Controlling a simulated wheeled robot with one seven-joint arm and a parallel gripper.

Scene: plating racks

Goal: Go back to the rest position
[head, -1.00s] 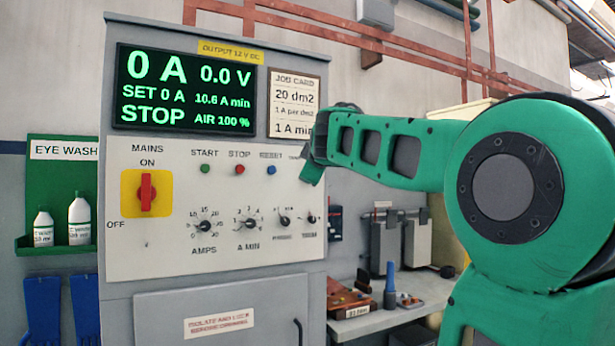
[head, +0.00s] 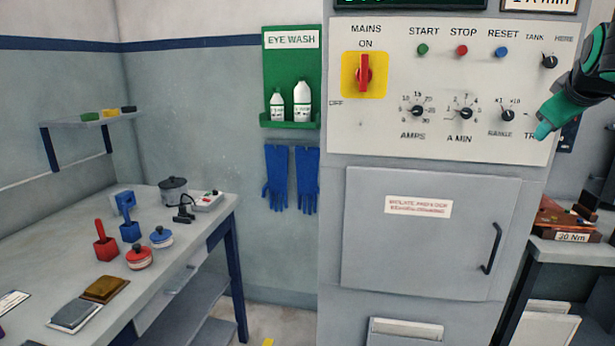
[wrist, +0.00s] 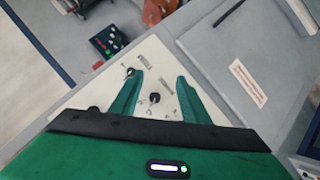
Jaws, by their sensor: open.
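My gripper (wrist: 158,95) is open in the wrist view, its two green fingers apart with nothing between them. Behind the fingers is the lower right part of the white control panel (wrist: 187,100), with black knobs. In the head view my green and black gripper end (head: 545,130) hangs at the right edge of the control panel (head: 400,75), near the TANK and range knobs. The fingertips are too small there to tell whether they touch the panel. The red MAINS switch (head: 364,72) stands upright at ON. Most of the display above is cut off.
A grey cabinet door (head: 420,240) with a handle lies below the panel. A table (head: 60,255) with pots and tools stands at the left. A bench (head: 575,250) with a brown tray is at the right. Blue gloves (head: 290,178) hang below the eye wash shelf (head: 290,124).

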